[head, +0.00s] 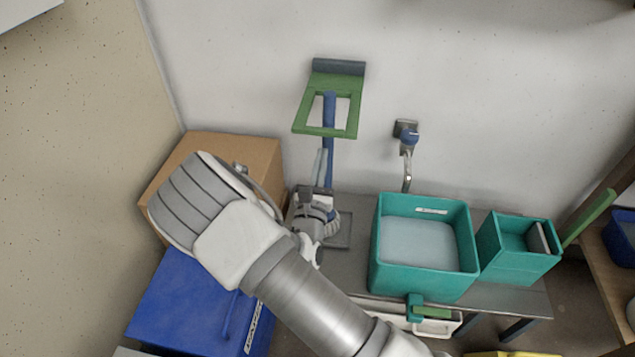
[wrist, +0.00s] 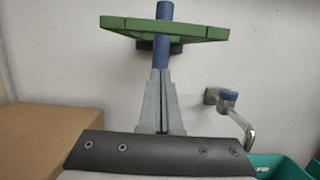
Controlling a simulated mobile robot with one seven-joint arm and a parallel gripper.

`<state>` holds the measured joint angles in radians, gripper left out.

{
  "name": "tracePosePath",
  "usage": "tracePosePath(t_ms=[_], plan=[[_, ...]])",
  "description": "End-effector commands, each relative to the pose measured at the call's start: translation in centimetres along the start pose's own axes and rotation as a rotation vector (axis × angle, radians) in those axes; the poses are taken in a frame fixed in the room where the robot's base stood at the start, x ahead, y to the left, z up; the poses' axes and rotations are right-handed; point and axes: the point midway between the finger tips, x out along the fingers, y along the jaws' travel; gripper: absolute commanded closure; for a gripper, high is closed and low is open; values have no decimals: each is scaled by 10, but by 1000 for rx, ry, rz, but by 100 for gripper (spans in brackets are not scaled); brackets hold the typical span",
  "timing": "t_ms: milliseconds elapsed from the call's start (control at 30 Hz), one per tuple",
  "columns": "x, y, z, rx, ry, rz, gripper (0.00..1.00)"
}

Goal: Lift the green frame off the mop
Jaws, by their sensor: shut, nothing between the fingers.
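The green frame (head: 301,122) is a flat square ring high in front of the wall, beside a dark block (head: 338,67) at its far edge. In the wrist view the frame (wrist: 205,32) is seen nearly edge-on. The mop's blue handle (head: 329,112) rises through the frame's opening, and its top (wrist: 164,10) stands above the frame. My gripper (head: 321,156) is shut and empty, pointing up below the frame. In the wrist view its fingertips (wrist: 160,72) are together, apart from the frame, and they overlap the handle; contact cannot be told.
A wall tap (head: 407,140) is right of the handle, above a teal basin (head: 376,245) on a grey bench. A smaller teal bin (head: 500,262) stands beside it. A cardboard box (head: 262,150) and a blue box (head: 180,305) are at left. Wall space around the frame is clear.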

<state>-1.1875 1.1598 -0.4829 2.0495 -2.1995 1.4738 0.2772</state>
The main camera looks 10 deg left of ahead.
Motion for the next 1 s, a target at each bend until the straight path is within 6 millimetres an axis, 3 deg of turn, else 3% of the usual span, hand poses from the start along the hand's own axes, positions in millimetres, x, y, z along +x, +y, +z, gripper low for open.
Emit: tracePosePath(t_ms=[100,300,1000], plan=[[2,2,16,4,-1,2,100],[5,1,30,2,1,2,100],[8,6,43,2,21,2,100]])
